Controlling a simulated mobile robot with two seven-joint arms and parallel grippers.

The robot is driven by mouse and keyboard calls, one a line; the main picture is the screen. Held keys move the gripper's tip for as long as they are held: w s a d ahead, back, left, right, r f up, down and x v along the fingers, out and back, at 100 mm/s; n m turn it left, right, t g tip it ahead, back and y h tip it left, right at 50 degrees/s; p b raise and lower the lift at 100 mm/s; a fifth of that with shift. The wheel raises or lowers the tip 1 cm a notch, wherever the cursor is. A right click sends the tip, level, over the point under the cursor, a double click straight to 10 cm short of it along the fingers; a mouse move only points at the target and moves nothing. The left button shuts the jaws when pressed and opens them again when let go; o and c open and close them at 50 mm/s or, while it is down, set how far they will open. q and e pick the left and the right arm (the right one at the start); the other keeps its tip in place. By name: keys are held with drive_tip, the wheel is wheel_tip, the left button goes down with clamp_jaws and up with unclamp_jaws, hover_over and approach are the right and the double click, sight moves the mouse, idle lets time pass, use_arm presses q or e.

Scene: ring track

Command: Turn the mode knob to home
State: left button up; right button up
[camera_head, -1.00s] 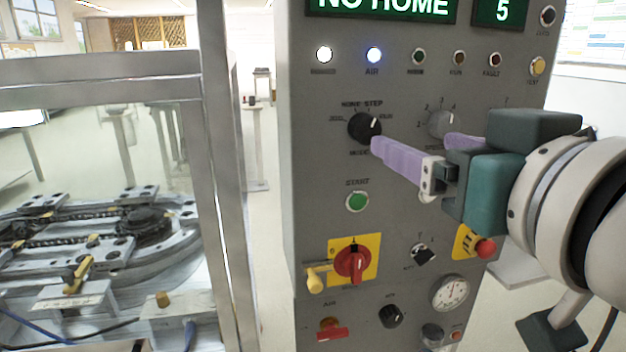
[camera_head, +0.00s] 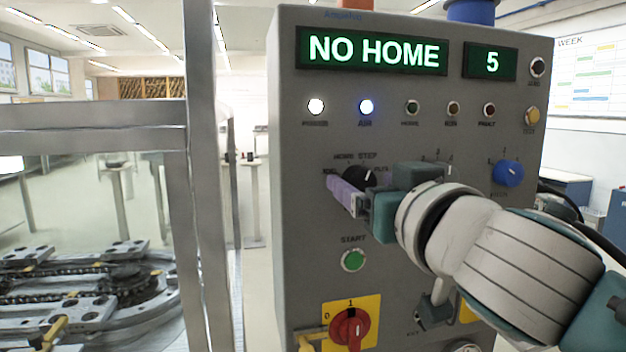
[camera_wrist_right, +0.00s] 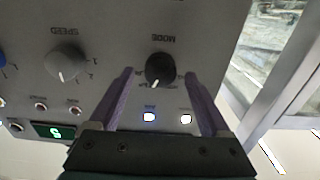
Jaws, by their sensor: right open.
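The black mode knob (camera_head: 357,176) is on the grey control panel, under the HOME and STEP labels. Its white mark points up and to the right, toward the STEP side. In the right wrist view, which shows the panel upside down, the mode knob (camera_wrist_right: 160,68) lies between the fingertips. My right gripper (camera_head: 352,184) is open at the knob, its purple fingers apart, and partly covers it in the head view. In the wrist view the open gripper (camera_wrist_right: 160,75) shows a gap on both sides of the knob. My left gripper is not in view.
The panel display (camera_head: 372,50) reads NO HOME, with a 5 beside it. The grey speed knob (camera_wrist_right: 65,65) is beside the mode knob. The green start button (camera_head: 353,260) and red switch (camera_head: 348,327) are below. A metal-framed enclosure (camera_head: 205,200) stands left.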

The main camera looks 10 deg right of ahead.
drive_tip(key=shift+w, duration=0.2)
clamp_jaws()
idle(0.6)
